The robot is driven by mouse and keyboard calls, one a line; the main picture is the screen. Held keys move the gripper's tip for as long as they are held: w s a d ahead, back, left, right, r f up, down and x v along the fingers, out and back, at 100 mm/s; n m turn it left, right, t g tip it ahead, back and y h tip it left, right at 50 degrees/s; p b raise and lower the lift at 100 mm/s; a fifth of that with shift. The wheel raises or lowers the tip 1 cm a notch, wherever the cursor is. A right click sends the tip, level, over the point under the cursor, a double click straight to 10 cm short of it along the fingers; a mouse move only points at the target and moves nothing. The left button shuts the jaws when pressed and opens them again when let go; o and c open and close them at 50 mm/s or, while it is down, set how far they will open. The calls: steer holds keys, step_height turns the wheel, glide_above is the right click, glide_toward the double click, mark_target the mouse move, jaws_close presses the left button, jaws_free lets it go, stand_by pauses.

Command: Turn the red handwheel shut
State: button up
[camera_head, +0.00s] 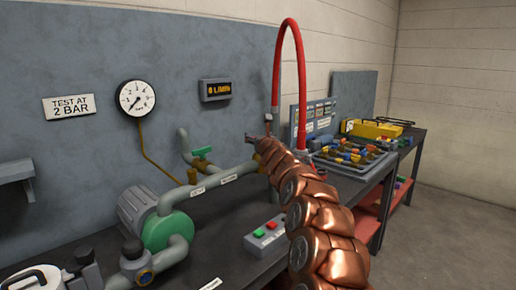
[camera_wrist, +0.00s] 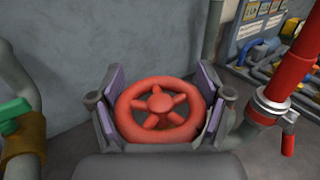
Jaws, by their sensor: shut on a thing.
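The red handwheel (camera_wrist: 161,104) shows in the middle of the wrist view, a round rim with several spokes and a hub. My gripper (camera_wrist: 160,108) is shut on it, with one purple-padded finger against each side of the rim. In the head view my gripper (camera_head: 262,139) is small, at the pipe's right end below the red hose. The handwheel is hidden there behind my arm. The digital display (camera_head: 215,89) on the panel reads 0 L/MIN. The round gauge (camera_head: 137,98) has its needle toward the low end.
A red hose (camera_head: 302,75) arches just behind my gripper. It joins a clamped fitting (camera_wrist: 270,103) close to the right finger. A green-handled valve (camera_wrist: 14,116) is near on the left. A pump (camera_head: 165,225) and a button box (camera_head: 266,236) stand on the bench.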

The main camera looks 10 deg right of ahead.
steer(key=m+h+b, duration=0.1)
steer(key=h, duration=0.1)
steer(key=m+h+b, duration=0.1)
steer(key=shift+d+f+h, duration=0.1)
steer(key=shift+d+h, duration=0.1)
steer(key=shift+h, duration=0.2)
steer(key=m+h, duration=0.2)
steer(key=m+g+h, duration=0.1)
steer(key=shift+d+r+h, duration=0.2)
steer(key=shift+d+h, duration=0.05)
steer(key=shift+h, duration=0.15)
steer(key=m+g+h+p, duration=0.1)
steer(key=p, duration=0.1)
steer(key=m+g+h+p, duration=0.1)
steer(key=h+p, duration=0.1)
steer(key=shift+s+d+r, duration=0.2)
steer(key=shift+d, duration=0.1)
steer(key=shift+f+m+g+h+p, duration=0.1)
steer(key=shift+m+g+h+p, duration=0.2)
steer(key=shift+m+h+p, duration=0.65)
steer(key=g+h+p, duration=0.1)
steer(key=p, duration=0.1)
steer(key=m+p, duration=0.1)
steer(key=p, duration=0.2)
steer(key=shift+s+d+f+g+h, duration=0.1)
steer(key=shift+s+d+g+h, duration=0.1)
steer(key=shift+d+g+h, duration=0.15)
steer(key=shift+a+g+p, duration=0.1)
steer(key=shift+g+p, duration=0.15)
steer(key=shift+p, duration=0.1)
